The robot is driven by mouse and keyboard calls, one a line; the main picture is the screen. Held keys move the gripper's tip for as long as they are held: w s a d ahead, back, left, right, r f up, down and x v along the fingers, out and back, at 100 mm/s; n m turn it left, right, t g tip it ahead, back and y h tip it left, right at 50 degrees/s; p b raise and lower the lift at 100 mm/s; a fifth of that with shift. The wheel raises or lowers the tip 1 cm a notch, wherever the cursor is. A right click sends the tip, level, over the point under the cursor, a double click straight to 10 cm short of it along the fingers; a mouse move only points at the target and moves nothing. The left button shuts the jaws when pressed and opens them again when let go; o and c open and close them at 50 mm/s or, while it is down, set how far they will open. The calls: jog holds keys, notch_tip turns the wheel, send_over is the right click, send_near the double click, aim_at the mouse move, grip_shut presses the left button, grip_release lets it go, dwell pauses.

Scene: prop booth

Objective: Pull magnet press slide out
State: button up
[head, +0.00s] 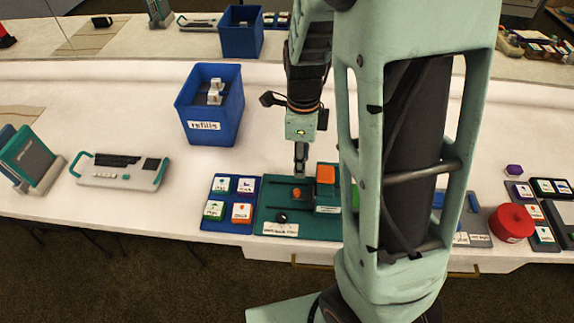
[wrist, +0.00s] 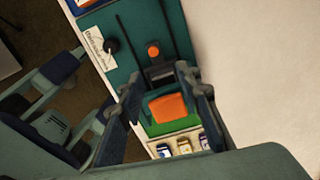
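The magnet press (head: 272,213) is a dark green base on the table, with a label and a black knob. It has an orange block (head: 325,173) on its raised right part and a small orange knob (head: 297,193) on the slide. In the wrist view the dark slide piece (wrist: 160,74) with its orange knob (wrist: 153,50) sits between two black rails, beside the orange block (wrist: 167,107). My gripper (head: 300,174) points down just above the slide. Its fingers (wrist: 158,80) are apart, on either side of the slide end; contact cannot be told.
A blue refills bin (head: 222,137) stands behind the press. A blue tray of labelled tiles (head: 220,222) lies directly left. A grey-green device (head: 120,171) is further left. A red round container (head: 511,222) stands right. My arm hides the press's right side.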

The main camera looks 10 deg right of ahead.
aim_at(297, 191)
jog(key=shift+m, duration=0.4)
jog(key=f, duration=0.3)
jog(key=f+b, duration=0.1)
jog(key=f, duration=0.3)
jog(key=a+f, duration=0.1)
jog(key=f, duration=0.3)
jog(key=shift+s+f+b, duration=0.1)
jog(key=shift+s+b, duration=0.15)
jog(key=shift+b, duration=0.05)
grip_shut()
